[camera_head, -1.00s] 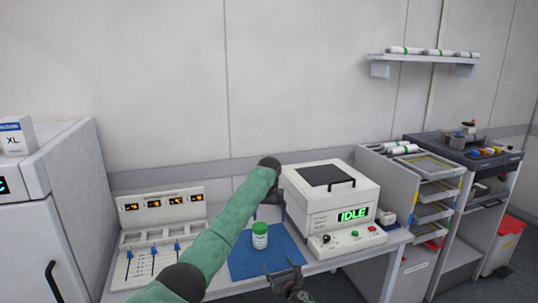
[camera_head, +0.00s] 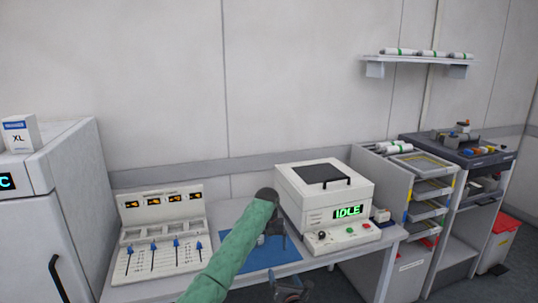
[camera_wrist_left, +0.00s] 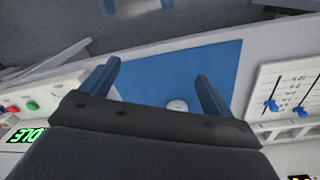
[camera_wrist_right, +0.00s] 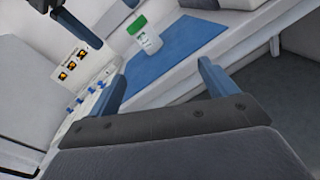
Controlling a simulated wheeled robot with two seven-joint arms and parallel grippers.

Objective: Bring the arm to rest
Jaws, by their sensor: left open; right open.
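My left gripper (camera_head: 274,232) is open and empty above the blue mat (camera_head: 284,254), in front of the white IDLE machine. Its two fingers (camera_wrist_left: 155,78) stand apart in the left wrist view. My right gripper (camera_head: 290,290) is open, lower, at the front edge of the bench; its spread fingers (camera_wrist_right: 160,78) hold nothing. A white jar with a green lid (camera_wrist_right: 144,32) stands upright on the mat in the right wrist view, apart from both grippers. In the head view, my left arm hides most of the jar.
The white machine (camera_head: 322,205) reading IDLE stands right of the mat. A slider panel (camera_head: 158,235) is at the left, beside a white cabinet (camera_head: 40,215). Tray racks (camera_head: 425,190) and a red-lidded bin (camera_head: 500,240) are at the right.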

